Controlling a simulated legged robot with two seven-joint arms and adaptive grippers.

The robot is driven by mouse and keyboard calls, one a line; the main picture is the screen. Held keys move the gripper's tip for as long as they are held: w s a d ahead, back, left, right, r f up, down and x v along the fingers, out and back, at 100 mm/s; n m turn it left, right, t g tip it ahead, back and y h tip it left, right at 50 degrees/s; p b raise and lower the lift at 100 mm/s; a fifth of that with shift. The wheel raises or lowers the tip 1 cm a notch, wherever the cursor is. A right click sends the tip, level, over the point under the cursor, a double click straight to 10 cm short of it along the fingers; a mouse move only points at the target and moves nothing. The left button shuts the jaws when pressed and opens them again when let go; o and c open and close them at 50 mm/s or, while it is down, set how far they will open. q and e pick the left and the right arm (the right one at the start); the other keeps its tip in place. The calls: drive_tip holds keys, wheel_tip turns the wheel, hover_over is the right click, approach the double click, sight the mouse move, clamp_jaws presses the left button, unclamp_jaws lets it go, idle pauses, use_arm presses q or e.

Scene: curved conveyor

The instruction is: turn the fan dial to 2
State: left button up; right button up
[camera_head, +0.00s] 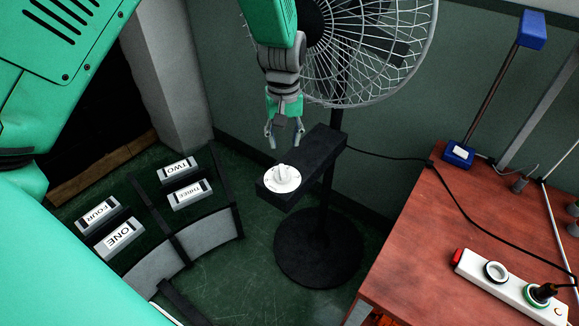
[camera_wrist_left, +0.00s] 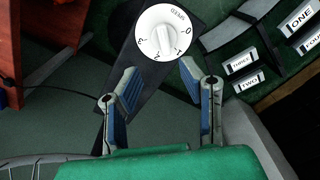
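The fan dial (camera_head: 283,179) is a round white knob with a raised grip on top. It sits at the end of a black box (camera_head: 318,160) fixed to the fan's stand. In the left wrist view the dial (camera_wrist_left: 163,32) shows at the top, with a 0 readable at its right; the other marks are too small to read surely. My left gripper (camera_head: 285,142) is open and empty, above and behind the dial in the head view, apart from it. Its two blue-padded fingers (camera_wrist_left: 160,75) are spread below the dial in the left wrist view. My right gripper is not in view.
The fan's wire cage (camera_head: 395,55) stands behind my left gripper, on a round black base (camera_head: 320,248). A red-brown table (camera_head: 430,245) with a white power strip (camera_head: 510,288) is at the right. Labelled blocks (camera_head: 178,169) lie at the left.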

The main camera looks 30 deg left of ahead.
sight(282, 169)
use_arm(q)
drive_tip(key=f, duration=0.3)
drive_tip(key=a+f, duration=0.1)
drive_tip(key=f, duration=0.6)
drive_tip(key=shift+a, duration=0.15)
drive_tip(key=shift+f, duration=0.3)
drive_tip(key=shift+d+r, duration=0.1)
drive_tip(key=shift+d, duration=0.4)
drive_tip(key=c, duration=0.6)
clamp_jaws()
drive_tip(key=shift+a, duration=0.3)
